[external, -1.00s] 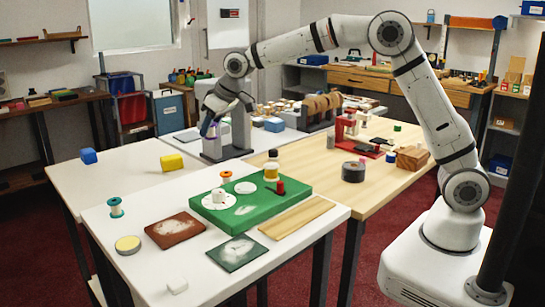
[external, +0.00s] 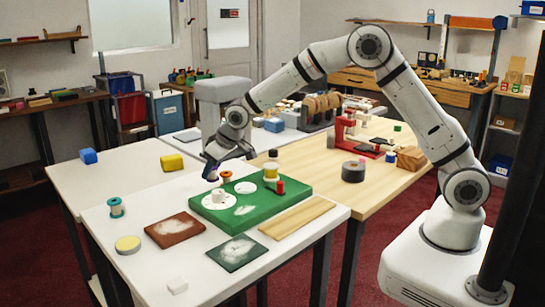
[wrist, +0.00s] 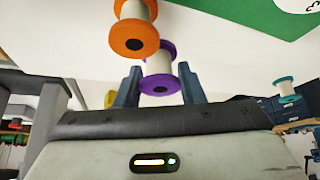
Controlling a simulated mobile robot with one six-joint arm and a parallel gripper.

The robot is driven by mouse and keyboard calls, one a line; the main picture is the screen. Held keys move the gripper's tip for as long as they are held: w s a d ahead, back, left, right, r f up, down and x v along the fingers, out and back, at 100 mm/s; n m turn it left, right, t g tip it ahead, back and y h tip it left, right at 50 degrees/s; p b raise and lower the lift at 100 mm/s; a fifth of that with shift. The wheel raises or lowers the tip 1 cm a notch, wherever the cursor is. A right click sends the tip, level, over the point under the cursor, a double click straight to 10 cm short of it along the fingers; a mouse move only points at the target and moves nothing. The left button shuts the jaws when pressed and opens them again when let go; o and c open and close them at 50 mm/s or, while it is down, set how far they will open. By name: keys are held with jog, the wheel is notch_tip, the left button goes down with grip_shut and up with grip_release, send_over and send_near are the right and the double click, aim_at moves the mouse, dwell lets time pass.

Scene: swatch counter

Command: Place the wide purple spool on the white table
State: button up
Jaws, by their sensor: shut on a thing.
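The wide purple spool (wrist: 160,82) has purple flanges and a pale core. It sits between the two dark fingers of my gripper (wrist: 160,86), which is shut on it. In the external view my gripper (external: 209,172) is low at the far side of the front white table (external: 150,204), just left of the orange spool. The purple spool is mostly hidden there by the gripper. I cannot tell whether it touches the tabletop.
An orange spool (external: 226,176) stands close to the held spool and also shows in the wrist view (wrist: 133,30). The green board (external: 240,215) is close by. A teal spool (external: 116,207) stands farther left. The white tabletop between teal spool and gripper is clear.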

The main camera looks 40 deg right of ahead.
jog(key=shift+f, duration=0.95)
jog(key=shift+f, duration=0.1)
jog(key=o, duration=1)
jog(key=shift+o, duration=0.2)
jog(key=shift+r, duration=0.25)
jog(key=v, duration=1.2)
jog(key=shift+b, duration=0.3)
